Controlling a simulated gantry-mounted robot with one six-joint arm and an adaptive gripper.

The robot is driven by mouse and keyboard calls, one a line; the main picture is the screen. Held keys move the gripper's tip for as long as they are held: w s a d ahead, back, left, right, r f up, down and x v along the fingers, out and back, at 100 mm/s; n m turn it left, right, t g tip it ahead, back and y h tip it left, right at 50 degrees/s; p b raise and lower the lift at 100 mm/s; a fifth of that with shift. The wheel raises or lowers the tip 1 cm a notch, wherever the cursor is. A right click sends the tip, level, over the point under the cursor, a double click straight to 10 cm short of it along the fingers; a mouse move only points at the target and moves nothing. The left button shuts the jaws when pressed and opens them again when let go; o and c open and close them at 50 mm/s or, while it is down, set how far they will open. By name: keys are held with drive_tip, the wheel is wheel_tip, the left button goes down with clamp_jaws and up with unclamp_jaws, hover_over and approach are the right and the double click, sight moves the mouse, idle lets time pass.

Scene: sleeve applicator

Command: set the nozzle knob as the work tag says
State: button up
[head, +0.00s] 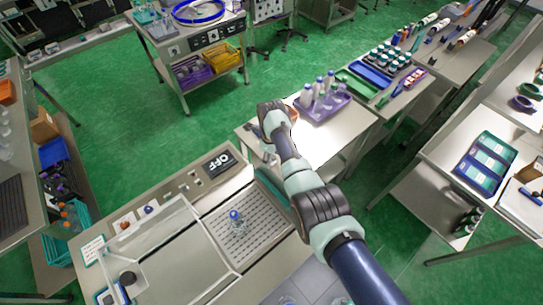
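The sleeve applicator, a grey bench machine, is at the lower left, with a control strip (170,197) along its back edge. Small knobs sit on the strip, among them a dark bluish one (148,210) and a reddish one (125,225). A black round knob (128,278) is at the machine's left front. I cannot tell which is the nozzle knob. A white card with small print (92,249) lies at the left end; its writing is unreadable. My arm reaches from the lower right to the table behind the machine. My gripper (268,148) is mostly hidden by my wrist, away from the knobs.
A blue-capped bottle (236,222) stands on the perforated tray (262,232). A purple tray (325,107) of bottles is on the table behind my arm. Green floor is clear at upper left.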

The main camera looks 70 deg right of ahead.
wheel_tip(320, 180, up, 12)
idle(0.5)
drive_tip(key=shift+a, duration=0.1)
idle(0.4)
drive_tip(key=w+a+r+n+t+h+p, duration=0.1)
drive_tip(key=w+a+r+n+t, duration=0.1)
drive_tip(key=w+a+n, duration=0.4)
drive_tip(key=w+a+r+n+t+h+p, duration=0.1)
drive_tip(key=w+a+n+t, duration=0.1)
drive_tip(key=a+n, duration=0.75)
drive_tip(key=w+a+r+n+t+h+p, duration=0.1)
drive_tip(key=w+a+r+n+t, duration=0.25)
drive_tip(key=a, duration=0.65)
drive_tip(key=s+a+r+n+t+y, duration=0.1)
drive_tip(key=s+a+r+n, duration=0.1)
drive_tip(key=a+n, duration=0.4)
drive_tip(key=s+a+r+n+t+y, duration=0.1)
drive_tip(key=s+a+r+n+t, duration=0.1)
drive_tip(key=a+n, duration=0.4)
drive_tip(key=s+a+r+n+t+y+p, duration=0.1)
drive_tip(key=s+a+r+n+t, duration=0.1)
drive_tip(key=a+r+n, duration=0.3)
drive_tip(key=s+a+n, duration=0.1)
drive_tip(key=a, duration=0.1)
drive_tip(key=shift+s+a+r, duration=0.2)
drive_tip(key=shift+a+r, duration=0.15)
drive_tip(key=shift+r, duration=0.05)
